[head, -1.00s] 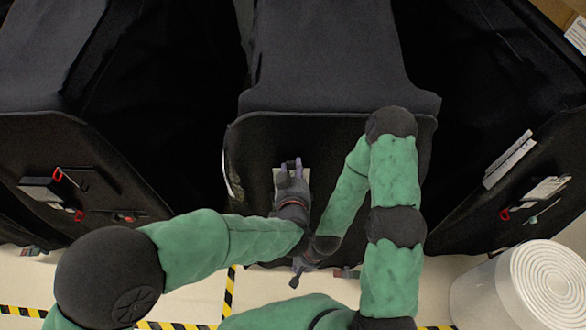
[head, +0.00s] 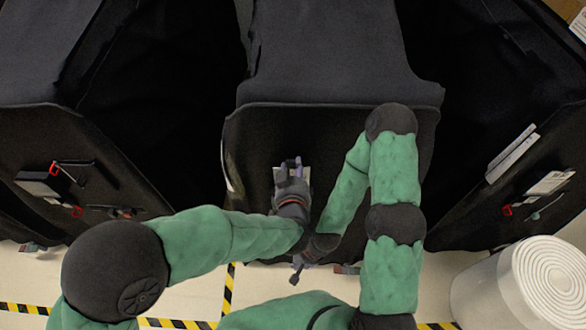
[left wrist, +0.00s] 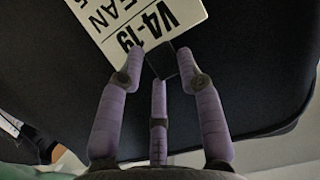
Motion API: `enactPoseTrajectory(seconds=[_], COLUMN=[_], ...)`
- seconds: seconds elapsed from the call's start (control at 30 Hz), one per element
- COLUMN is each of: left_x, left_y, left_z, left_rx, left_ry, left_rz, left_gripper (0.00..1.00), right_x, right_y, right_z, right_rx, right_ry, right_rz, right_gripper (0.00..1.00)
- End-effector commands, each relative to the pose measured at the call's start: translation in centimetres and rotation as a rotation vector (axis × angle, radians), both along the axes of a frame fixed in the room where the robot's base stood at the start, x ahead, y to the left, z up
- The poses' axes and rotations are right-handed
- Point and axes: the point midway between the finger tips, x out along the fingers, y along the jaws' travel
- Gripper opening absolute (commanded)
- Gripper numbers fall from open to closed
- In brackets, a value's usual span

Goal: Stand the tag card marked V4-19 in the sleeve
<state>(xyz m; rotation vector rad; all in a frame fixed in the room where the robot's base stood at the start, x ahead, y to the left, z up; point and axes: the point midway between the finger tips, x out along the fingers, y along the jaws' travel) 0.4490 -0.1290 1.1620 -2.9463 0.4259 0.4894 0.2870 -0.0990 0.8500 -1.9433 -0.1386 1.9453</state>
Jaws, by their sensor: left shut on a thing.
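The white tag card (left wrist: 140,22) shows in the left wrist view with its black V4-19 print, against a dark surface. In the head view it is a small pale patch (head: 306,173) on the middle cart's front. My left gripper (head: 291,165) is at that front, with fingers around the card's near end; it is shut on the card. In the left wrist view its three fingers (left wrist: 165,76) meet at the card's lower corner and a small dark square piece (left wrist: 162,62). I cannot tell whether that piece is the sleeve. My right gripper (head: 298,272) hangs lower; its fingers are unclear.
The middle covered cart (head: 330,60) stands ahead, with dark gaps either side. Side carts carry small items on their fronts, at left (head: 42,185) and right (head: 548,184). A white ribbed-lid bin (head: 545,280) stands at lower right. Striped tape (head: 180,324) marks the floor.

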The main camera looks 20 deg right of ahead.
Motion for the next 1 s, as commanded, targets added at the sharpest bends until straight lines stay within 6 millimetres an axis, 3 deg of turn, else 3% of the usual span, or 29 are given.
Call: enactPoseTrajectory(seconds=[1.0], left_x=[-0.01], left_y=[0.19], left_z=[0.01], left_rx=[0.04], left_ry=[-0.011], left_rz=[-0.034], left_gripper=[0.11], right_x=[0.0], right_y=[0.0], right_z=[0.57], right_rx=[0.0], right_ry=[0.0], right_rz=[0.0], right_gripper=[0.0])
